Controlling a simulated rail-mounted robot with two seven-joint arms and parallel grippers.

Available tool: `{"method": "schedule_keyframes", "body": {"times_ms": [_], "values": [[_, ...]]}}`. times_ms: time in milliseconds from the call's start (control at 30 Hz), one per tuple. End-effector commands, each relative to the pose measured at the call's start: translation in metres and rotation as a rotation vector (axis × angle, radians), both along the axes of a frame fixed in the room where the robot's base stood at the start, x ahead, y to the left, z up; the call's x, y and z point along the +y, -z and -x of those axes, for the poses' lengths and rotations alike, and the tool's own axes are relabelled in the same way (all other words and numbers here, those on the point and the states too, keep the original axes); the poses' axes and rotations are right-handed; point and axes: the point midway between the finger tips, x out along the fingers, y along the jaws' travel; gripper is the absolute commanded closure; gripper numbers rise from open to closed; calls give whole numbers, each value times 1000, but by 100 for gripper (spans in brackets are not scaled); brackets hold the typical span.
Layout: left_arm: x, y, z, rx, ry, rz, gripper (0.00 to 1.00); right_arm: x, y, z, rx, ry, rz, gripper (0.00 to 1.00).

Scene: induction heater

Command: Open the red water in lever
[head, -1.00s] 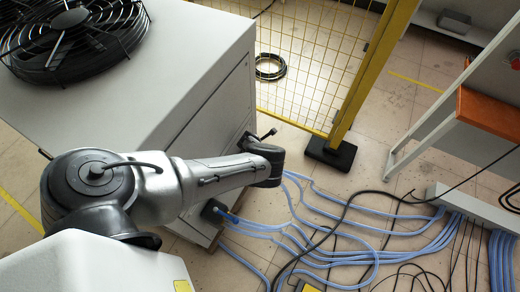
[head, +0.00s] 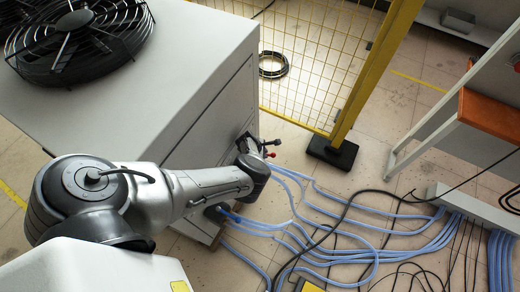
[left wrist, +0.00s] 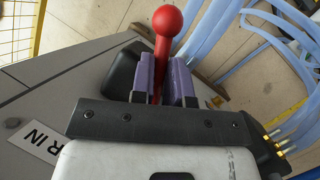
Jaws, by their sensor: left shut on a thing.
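The red lever (left wrist: 167,22) has a round ball knob on a red shaft and stands out from the grey cabinet (left wrist: 70,70) in the left wrist view. My left gripper (left wrist: 164,76) is shut on its shaft, with one purple pad on each side and the knob sticking out beyond the fingertips. In the head view, the gripper is at the cabinet's side face, mostly hidden behind my wrist, and small red parts show beside it. A label (left wrist: 34,141) reading "R IN" is partly visible beside the gripper. My right gripper is not in view.
Blue hoses (head: 340,232) run from low on the cabinet across the floor, with black cables among them. A yellow mesh fence (head: 305,65) and its post (head: 370,75) stand behind. A black fan (head: 75,35) sits on the cabinet top.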

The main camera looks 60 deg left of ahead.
Motion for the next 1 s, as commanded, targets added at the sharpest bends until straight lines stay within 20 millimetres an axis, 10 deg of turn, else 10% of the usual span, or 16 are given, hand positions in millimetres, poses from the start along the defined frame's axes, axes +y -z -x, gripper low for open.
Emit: {"method": "schedule_keyframes", "body": {"times_ms": [1000], "values": [[-13,0,18,0,460,0,100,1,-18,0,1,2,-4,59]]}}
